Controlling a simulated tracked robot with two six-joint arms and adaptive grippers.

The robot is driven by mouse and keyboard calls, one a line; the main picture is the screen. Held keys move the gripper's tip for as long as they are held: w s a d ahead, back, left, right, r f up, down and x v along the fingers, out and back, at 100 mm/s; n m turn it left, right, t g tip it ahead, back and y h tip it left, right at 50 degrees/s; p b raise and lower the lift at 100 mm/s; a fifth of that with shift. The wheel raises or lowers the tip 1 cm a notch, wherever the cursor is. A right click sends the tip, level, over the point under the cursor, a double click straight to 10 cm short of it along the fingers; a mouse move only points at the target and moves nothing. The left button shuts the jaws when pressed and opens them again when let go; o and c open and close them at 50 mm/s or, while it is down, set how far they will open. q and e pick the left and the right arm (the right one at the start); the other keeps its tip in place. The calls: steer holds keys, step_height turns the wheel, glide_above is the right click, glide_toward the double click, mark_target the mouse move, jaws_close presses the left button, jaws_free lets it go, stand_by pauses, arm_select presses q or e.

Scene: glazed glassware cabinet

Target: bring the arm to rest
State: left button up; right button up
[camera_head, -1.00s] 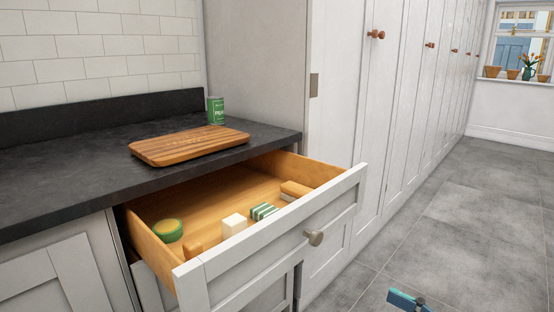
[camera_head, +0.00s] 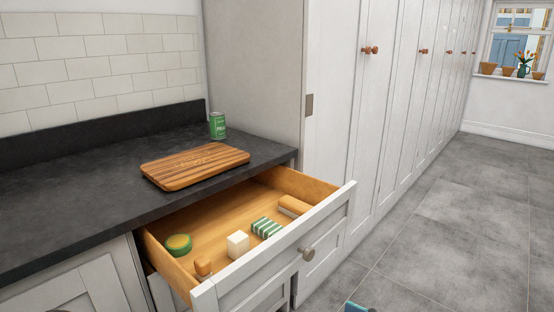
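Neither gripper can be made out in the head view. A small blue piece (camera_head: 355,307) shows at the bottom edge, right of centre. It is cut off by the frame, and I cannot tell whether it is part of my arm. A dark sliver shows at the bottom edge on the left, too small to identify.
An open drawer (camera_head: 275,262) juts out below the dark worktop (camera_head: 75,207). It holds a green round item (camera_head: 178,245), a white block (camera_head: 238,244), a green-striped block (camera_head: 267,228) and wooden-looking pieces. Floor at right is clear.

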steer(key=a+f+m+g+h+p, duration=0.2)
steer(key=a+f+m+h+p, duration=0.45)
steer(key=p, duration=0.85)
arm_select(q)
step_height(320, 180, up, 21)
steer(key=p, duration=0.3)
steer(key=shift+f, duration=0.15)
arm_select(e)
steer(key=s+d+f+m+g+h, duration=0.1)
steer(key=s+d+f+g, duration=0.2)
steer(key=s+f, duration=0.3)
steer(key=s+d+f+m+g+h, duration=0.2)
steer(key=s+d+f+g, duration=0.1)
steer(key=s+f, duration=0.3)
steer(key=s+g, duration=0.1)
steer(key=s, duration=0.1)
steer(key=shift+s+g, duration=0.35)
steer(key=shift+g, duration=0.05)
